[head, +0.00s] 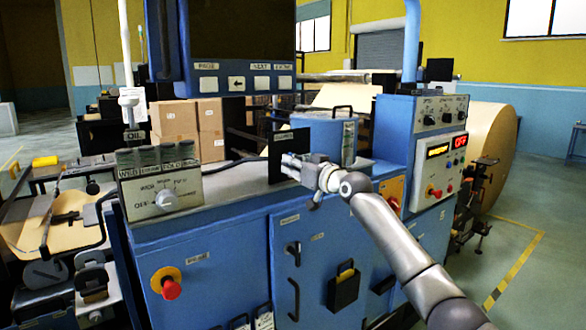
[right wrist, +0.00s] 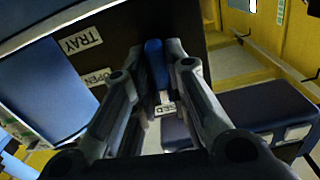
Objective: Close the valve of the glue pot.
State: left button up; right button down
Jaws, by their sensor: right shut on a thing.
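The glue pot appears to be the blue box (head: 322,136) with a black handle on its lid, on the machine top in the head view. A black plate (head: 289,146) stands upright at its left front. In the right wrist view this dark plate has a TRAY label (right wrist: 81,39) and an OPEN label (right wrist: 97,78). A blue valve lever (right wrist: 156,62) sits between the fingers of my right gripper (head: 289,166), which is shut on it. A label ending in ED (right wrist: 165,107) is partly hidden near the lever. My left gripper is not in view.
A grey control box (head: 160,190) with a knob stands left on the machine. A blue panel (head: 240,83) hangs above. A red stop button (head: 171,289) sits on the front. Cartons (head: 175,122) are behind; a large paper roll (head: 492,145) is at right. The floor at right is partly clear.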

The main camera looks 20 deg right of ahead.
jog(key=shift+f+n, duration=0.15)
jog(key=shift+n, duration=0.55)
jog(key=c, duration=1.5)
grip_release()
jog(key=shift+o, duration=0.2)
jog(key=shift+s, duration=0.1)
jog(key=v, duration=1.2)
jog(key=shift+d, duration=0.1)
